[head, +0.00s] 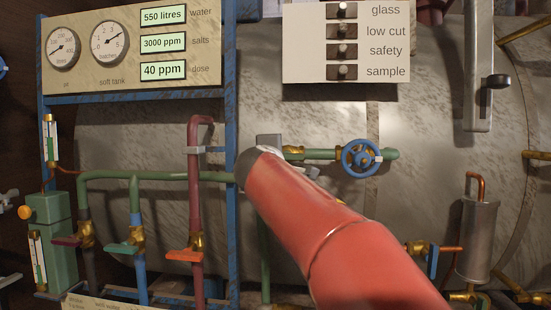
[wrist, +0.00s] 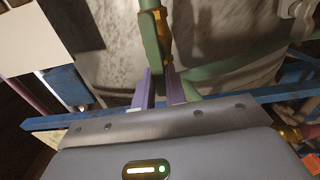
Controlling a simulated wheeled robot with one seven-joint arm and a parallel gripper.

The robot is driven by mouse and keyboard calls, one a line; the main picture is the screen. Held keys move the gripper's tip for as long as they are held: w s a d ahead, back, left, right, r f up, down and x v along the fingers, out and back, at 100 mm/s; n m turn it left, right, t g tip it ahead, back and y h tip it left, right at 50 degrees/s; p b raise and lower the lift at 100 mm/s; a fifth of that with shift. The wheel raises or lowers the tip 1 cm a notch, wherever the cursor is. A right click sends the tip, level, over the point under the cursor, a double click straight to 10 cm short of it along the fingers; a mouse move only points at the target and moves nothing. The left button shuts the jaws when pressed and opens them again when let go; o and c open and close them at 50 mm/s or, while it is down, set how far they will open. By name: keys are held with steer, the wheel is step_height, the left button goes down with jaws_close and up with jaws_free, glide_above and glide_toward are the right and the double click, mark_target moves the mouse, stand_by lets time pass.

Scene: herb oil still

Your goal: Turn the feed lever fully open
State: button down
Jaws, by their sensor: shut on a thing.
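In the wrist view, the two purple-grey fingers of my gripper (wrist: 160,88) stand on either side of a green lever (wrist: 152,45), shut on its lower end. A brass valve fitting (wrist: 167,38) is right beside this lever. No label shows on it, so I cannot read whether it is the feed lever. In the head view my red arm reaches up to the left and hides my gripper and the held lever.
A blue handwheel (head: 361,158) is close to the right of my arm. To the left are a red lever (head: 66,241), a green lever (head: 122,248) and an orange lever (head: 184,256) on vertical pipes. A blue frame post (head: 231,110) stands near my wrist.

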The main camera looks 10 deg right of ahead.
steer(key=c, duration=1.5)
jaws_free()
steer(key=shift+a+f, duration=0.1)
steer(key=shift+o, duration=0.2)
steer(key=shift+s, duration=0.1)
steer(key=b+v, duration=0.1)
steer(key=v, duration=0.6)
steer(key=shift+s+b, duration=0.25)
steer(key=shift+b, duration=0.15)
steer(key=shift+a, duration=0.1)
